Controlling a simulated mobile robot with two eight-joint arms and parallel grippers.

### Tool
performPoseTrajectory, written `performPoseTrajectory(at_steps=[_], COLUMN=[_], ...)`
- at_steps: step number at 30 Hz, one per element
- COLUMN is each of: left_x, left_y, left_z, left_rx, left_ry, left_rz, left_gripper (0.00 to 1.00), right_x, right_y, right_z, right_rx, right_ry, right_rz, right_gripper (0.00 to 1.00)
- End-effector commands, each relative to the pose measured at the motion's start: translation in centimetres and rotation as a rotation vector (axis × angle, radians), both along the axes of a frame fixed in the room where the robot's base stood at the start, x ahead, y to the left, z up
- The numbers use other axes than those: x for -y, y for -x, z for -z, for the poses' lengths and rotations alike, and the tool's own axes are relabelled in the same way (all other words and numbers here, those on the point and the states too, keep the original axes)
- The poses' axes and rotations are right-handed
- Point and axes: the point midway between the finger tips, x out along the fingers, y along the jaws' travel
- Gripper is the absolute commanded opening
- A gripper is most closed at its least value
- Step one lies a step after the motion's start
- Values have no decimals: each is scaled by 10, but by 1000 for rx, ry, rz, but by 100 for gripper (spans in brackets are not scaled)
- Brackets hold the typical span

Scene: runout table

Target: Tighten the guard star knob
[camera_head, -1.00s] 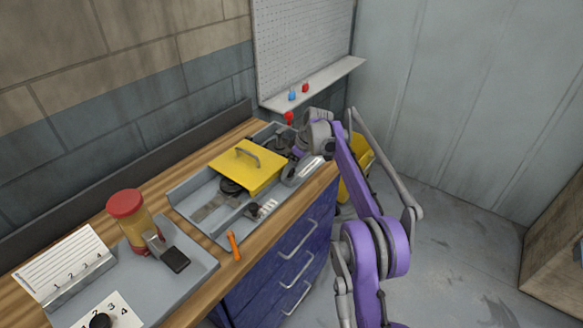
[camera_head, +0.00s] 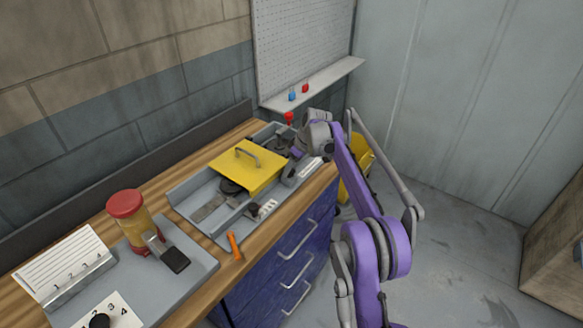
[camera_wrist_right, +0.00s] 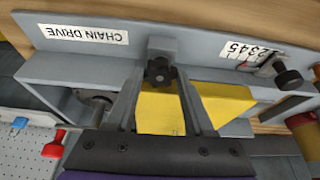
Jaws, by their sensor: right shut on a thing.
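The black star knob (camera_wrist_right: 160,70) is in the upper middle of the right wrist view, against the grey housing wall beside the yellow guard (camera_wrist_right: 160,112). My right gripper (camera_wrist_right: 161,75) has its two grey fingers closed on the knob, one on each side. In the head view the yellow guard (camera_head: 246,166), with a grey handle on top, sits over the grey tray-like machine. My left gripper is out of view.
A red-capped jar (camera_head: 126,205) stands on a grey plate at the left. An orange tool (camera_head: 234,245) lies by the bench's front edge. A red knob (camera_wrist_right: 54,145) rises near my gripper. A "CHAIN DRIVE" label (camera_wrist_right: 84,27) marks the housing wall. Open floor lies to the right.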

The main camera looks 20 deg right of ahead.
Motion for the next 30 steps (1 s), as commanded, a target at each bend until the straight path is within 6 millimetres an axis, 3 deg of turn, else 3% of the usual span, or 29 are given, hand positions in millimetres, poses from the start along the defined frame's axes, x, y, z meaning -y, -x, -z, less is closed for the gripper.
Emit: performPoseTrajectory(at_steps=[18, 30], left_x=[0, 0], left_y=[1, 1], left_z=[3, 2], left_rx=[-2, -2], left_ry=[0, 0], left_rz=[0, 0], left_gripper=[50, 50], right_x=[-4, -4], right_y=[2, 2], right_z=[0, 0], right_rx=[0, 0], right_ry=[0, 2], right_rz=[394, 494], right_gripper=[0, 0])
